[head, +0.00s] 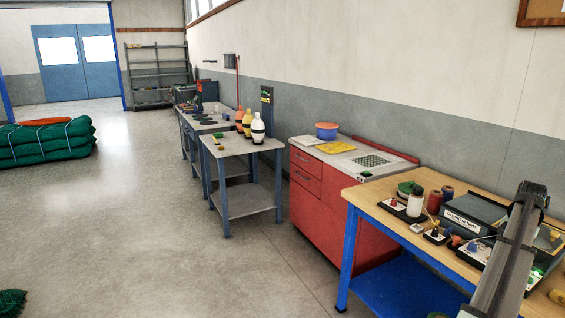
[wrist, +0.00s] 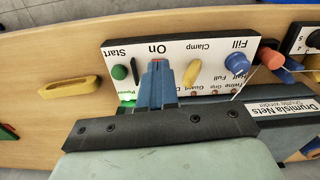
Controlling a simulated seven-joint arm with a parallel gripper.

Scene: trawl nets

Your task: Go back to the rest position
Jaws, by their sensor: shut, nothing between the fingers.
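My gripper (wrist: 157,66) is shut and empty in the wrist view. Its blue fingers lie over the white control panel (wrist: 205,52) of the shuttle winder, just below the word "On". A round green button (wrist: 119,72) under "Start" is to the left of the fingers. A yellow lever (wrist: 191,72) and a blue knob (wrist: 240,60) are to the right. In the head view my arm crosses the right side, and the gripper cannot be made out.
A yellow shuttle-like piece (wrist: 70,88) lies on the wooden bench left of the panel. A red cabinet (head: 318,200) stands beyond.

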